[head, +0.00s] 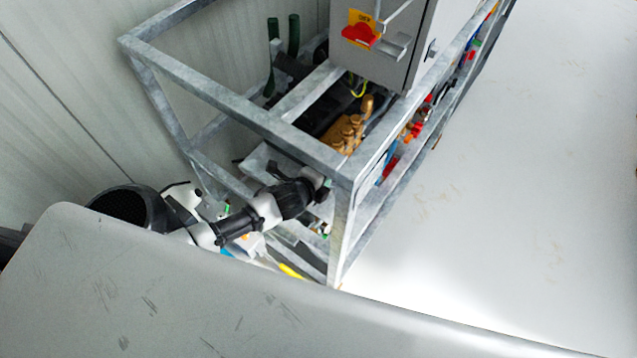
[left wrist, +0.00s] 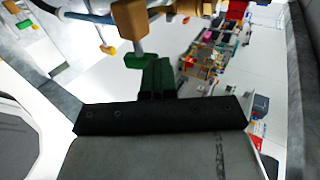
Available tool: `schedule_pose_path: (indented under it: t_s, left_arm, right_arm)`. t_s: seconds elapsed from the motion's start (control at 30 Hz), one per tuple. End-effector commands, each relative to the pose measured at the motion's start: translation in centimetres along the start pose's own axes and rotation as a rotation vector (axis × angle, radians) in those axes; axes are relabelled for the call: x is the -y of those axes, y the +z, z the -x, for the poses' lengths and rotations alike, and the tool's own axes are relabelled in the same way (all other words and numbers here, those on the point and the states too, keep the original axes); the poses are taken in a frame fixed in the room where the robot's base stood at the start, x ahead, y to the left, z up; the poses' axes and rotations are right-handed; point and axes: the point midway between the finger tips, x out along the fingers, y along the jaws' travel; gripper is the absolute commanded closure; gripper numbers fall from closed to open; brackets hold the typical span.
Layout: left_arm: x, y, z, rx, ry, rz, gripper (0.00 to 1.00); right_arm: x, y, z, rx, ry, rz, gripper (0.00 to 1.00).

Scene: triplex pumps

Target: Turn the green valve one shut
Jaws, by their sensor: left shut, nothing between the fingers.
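In the left wrist view, a green valve handle (left wrist: 136,61) sits below a light stem and a brass-coloured valve body (left wrist: 130,20) near the top. I cannot tell whether this is valve one. My left gripper (left wrist: 157,62) is shut and empty, its dark fingers close to the right of the green handle. I cannot tell whether they touch it. In the head view my left arm reaches into the metal frame from the left; its gripper is hidden there behind the frame's corner. My right gripper is not in view.
The grey metal frame (head: 240,112) surrounds the pump, with brass fittings (head: 348,132) inside its near end. A grey control cabinet (head: 382,70) with a red switch (head: 361,35) stands above. A ribbed wall is at left; pale floor (head: 520,190) is clear at right.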

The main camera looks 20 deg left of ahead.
Motion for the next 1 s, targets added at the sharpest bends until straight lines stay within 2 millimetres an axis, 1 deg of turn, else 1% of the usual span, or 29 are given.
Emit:
schedule_pose_path:
  t_s: [0.47,1.0]
  left_arm:
    - [0.7,0.1,-0.6,0.003,0.004,0.000,1.00]
    - [1.8,0.0,-2.3,0.001,0.002,-0.001,1.00]
  right_arm:
    - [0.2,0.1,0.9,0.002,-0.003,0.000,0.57]
    - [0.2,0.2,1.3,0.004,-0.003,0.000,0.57]
